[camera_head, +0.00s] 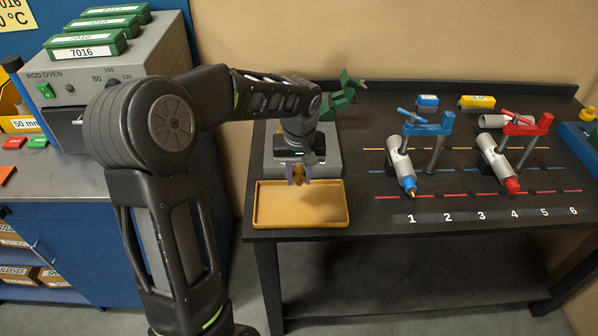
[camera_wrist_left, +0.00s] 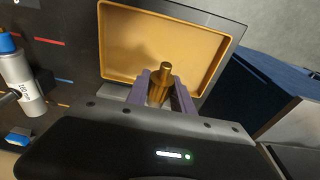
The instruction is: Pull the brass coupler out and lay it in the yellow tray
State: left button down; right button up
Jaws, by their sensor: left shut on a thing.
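My left gripper (camera_head: 299,174) is shut on the brass coupler (camera_head: 300,173), a small golden cylinder with a narrower end. In the left wrist view the coupler (camera_wrist_left: 160,86) stands out between the purple fingers (camera_wrist_left: 160,88). The yellow tray (camera_head: 262,222) lies at the front left of the dark bench. The gripper holds the coupler over the tray's back edge; the height above it is hard to tell. The tray (camera_wrist_left: 108,40) looks empty in both views. My right gripper is not in view.
A grey block (camera_head: 332,166) with a green clamp-like part (camera_head: 346,92) stands behind the tray. Two grey cylinders on stands, one blue-tipped (camera_head: 402,168) and one red-tipped (camera_head: 496,160), are to the right. A grey rod oven (camera_head: 130,62) stands on the left cabinet.

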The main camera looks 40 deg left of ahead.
pick_arm(q)
jog(key=shift+w+d, duration=0.15)
jog(key=shift+d, duration=0.15)
jog(key=shift+a, duration=0.15)
jog(key=shift+f+b, duration=0.4)
jog(key=shift+f, duration=0.1)
jog(key=shift+f+b, duration=1.65)
jog(key=shift+f, duration=1.15)
jog(key=c, duration=1)
grip_release()
